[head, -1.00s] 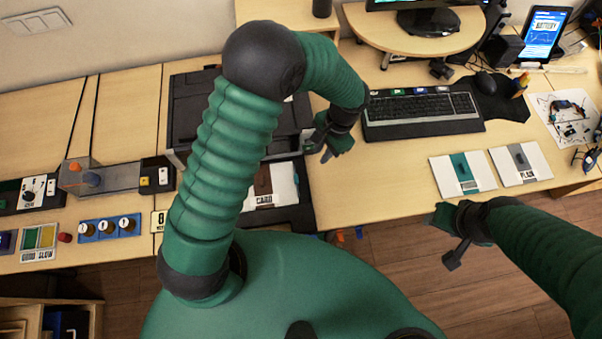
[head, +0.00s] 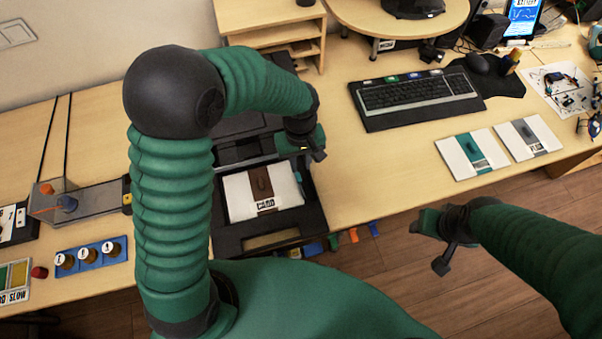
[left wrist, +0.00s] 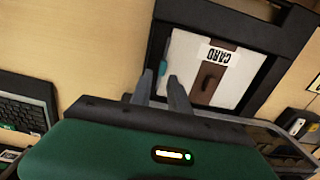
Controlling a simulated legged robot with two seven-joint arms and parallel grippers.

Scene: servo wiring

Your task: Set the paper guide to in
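An open black tray (head: 228,243) sticks out of the dark printer (head: 235,128), with a white stack marked CARD (head: 238,197) and a brown band in it. The stack and tray also show in the left wrist view (left wrist: 228,78). My right gripper (head: 428,245) is open and empty off the table's front edge.
A keyboard (head: 415,97) lies right of the printer. Two paper stacks, teal-banded (head: 473,154) and grey-banded (head: 528,137), lie near the right front edge. A blue block with round knobs (head: 90,256) is at the left. Bare table lies between tray and keyboard.

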